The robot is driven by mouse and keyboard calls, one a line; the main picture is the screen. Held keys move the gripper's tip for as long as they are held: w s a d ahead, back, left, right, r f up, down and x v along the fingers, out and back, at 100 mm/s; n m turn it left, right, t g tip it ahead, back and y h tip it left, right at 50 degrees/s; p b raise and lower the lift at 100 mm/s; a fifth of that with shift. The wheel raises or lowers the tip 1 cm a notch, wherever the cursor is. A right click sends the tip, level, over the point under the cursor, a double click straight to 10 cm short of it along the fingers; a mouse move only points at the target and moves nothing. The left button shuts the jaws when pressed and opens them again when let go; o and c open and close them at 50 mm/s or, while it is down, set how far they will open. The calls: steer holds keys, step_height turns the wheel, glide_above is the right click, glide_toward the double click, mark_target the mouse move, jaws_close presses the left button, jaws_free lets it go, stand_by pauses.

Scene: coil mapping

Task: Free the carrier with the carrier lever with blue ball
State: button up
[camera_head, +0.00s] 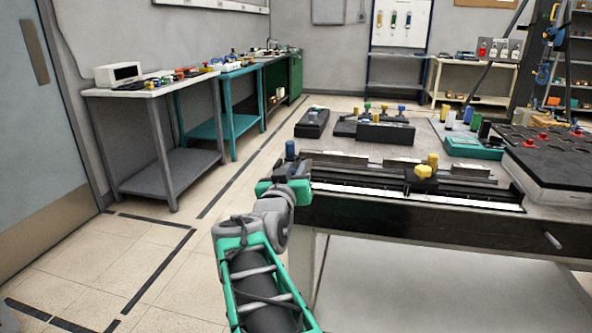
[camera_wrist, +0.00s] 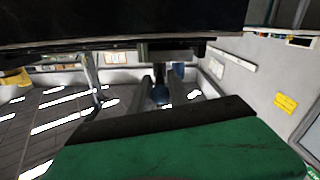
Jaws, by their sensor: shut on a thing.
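The long black rail fixture (camera_head: 350,184) runs along the front edge of the bench. A dark carrier block with yellow knobs (camera_head: 426,172) sits on it right of the middle. A blue knob (camera_head: 290,149) stands upright at the fixture's left end. My gripper (camera_head: 284,187) is at that left end, just below this knob. A second blue piece (camera_wrist: 178,69) shows just behind. My gripper hides part of the lever in the head view.
Black boxes (camera_head: 386,133) and small coloured-knob parts stand behind the rail. A dark tray with red knobs (camera_head: 555,155) and a teal device (camera_head: 474,148) are at the right. The floor left of the bench (camera_head: 150,262) is clear.

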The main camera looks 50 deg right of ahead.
jaws_close()
stand_by(0.8)
